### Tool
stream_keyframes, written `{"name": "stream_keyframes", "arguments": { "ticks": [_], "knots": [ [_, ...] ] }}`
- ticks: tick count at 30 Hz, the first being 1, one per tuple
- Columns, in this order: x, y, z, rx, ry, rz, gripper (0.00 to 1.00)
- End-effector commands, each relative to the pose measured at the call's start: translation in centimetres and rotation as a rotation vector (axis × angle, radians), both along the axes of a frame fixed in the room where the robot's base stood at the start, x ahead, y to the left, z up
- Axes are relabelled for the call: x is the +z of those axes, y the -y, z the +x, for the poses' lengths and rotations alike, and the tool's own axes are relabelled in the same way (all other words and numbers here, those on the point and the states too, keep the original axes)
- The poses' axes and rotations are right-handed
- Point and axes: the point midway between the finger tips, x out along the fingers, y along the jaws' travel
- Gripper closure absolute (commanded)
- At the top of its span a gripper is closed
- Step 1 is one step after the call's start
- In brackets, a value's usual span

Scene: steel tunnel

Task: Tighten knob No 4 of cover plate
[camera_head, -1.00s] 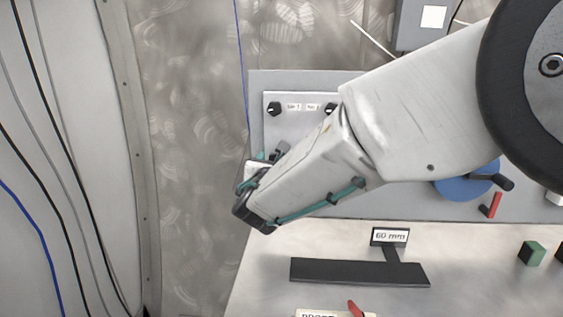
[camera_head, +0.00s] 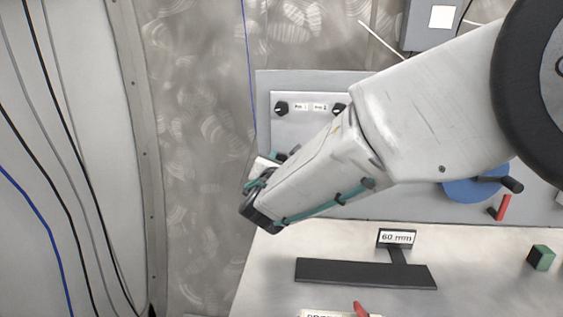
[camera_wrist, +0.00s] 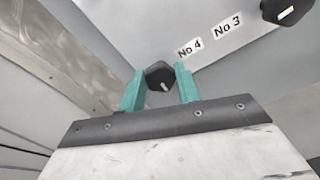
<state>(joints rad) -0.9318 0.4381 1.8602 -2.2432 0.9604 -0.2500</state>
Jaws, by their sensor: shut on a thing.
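In the wrist view the black knob No 4 (camera_wrist: 157,77), with a white mark on its face, sits between the two teal fingers of my gripper (camera_wrist: 161,73). My gripper is shut on it. The label No 4 (camera_wrist: 189,48) is just beyond the right finger. In the head view the pale cover plate (camera_head: 308,126) is on the grey panel, and my gripper (camera_head: 262,166) is at its lower left. Knob No 4 is hidden there behind my gripper and arm.
Knob No 3 (camera_wrist: 290,11) is at the wrist view's upper right. Two upper knobs show in the head view, at left (camera_head: 281,109) and right (camera_head: 338,109). A blue disc with a crank (camera_head: 474,190) is at right. A black 60 mm piece (camera_head: 366,273) lies on the bench.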

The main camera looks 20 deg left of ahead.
Motion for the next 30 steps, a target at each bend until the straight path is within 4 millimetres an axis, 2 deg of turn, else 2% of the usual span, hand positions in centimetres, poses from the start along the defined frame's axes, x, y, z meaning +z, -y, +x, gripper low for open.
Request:
{"name": "stream_keyframes", "arguments": {
  "ticks": [30],
  "knots": [
    [-0.2,0.15,0.02,-0.001,-0.224,0.93,0.9]
  ]
}}
